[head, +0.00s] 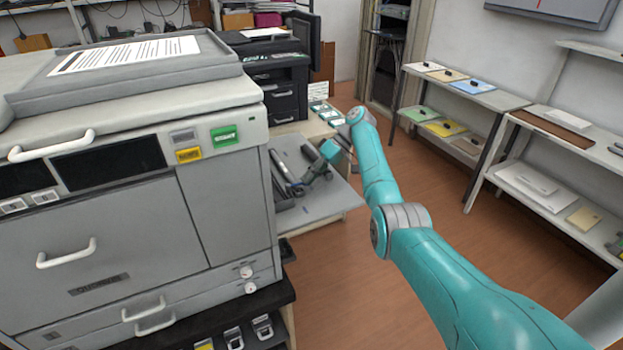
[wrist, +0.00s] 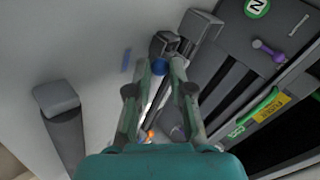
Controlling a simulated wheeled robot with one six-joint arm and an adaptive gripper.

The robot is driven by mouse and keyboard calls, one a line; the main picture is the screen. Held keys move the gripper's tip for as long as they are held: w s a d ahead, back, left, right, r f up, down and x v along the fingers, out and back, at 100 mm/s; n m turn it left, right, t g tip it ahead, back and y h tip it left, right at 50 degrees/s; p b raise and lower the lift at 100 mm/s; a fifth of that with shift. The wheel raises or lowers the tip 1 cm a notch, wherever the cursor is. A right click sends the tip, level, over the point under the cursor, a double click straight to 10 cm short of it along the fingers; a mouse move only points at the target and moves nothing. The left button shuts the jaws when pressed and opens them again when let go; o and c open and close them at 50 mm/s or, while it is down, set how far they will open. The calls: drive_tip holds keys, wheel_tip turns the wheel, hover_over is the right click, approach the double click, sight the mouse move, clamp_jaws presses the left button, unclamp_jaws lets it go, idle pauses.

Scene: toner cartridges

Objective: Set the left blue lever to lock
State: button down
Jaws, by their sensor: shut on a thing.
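In the wrist view my gripper (wrist: 160,66) has its two fingers closed around a round blue knob (wrist: 159,67), which looks like the end of a blue lever. The knob sits beside dark grey blocks, and the rest of the lever is hidden by the fingers. In the head view my gripper (head: 322,160) is small and low over the grey open unit (head: 325,200) beside the large printer; the knob cannot be made out there. No lock mark is readable.
The large grey printer (head: 225,190) stands close on the left. In the wrist view a green handle (wrist: 258,105) and a yellow label (wrist: 270,109) are at the right, and a grey-capped bar (wrist: 58,98) at the left. Shelves (head: 470,95) line the right wall; open floor lies between.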

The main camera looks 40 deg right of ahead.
drive_tip(key=shift+w, duration=0.1)
idle(0.4)
drive_tip(key=c, duration=1)
unclamp_jaws()
drive_tip(key=shift+c, duration=0.2)
drive_tip(key=shift+n, duration=0.3)
drive_tip(key=shift+v, duration=3.75)
drive_tip(key=shift+f, duration=0.1)
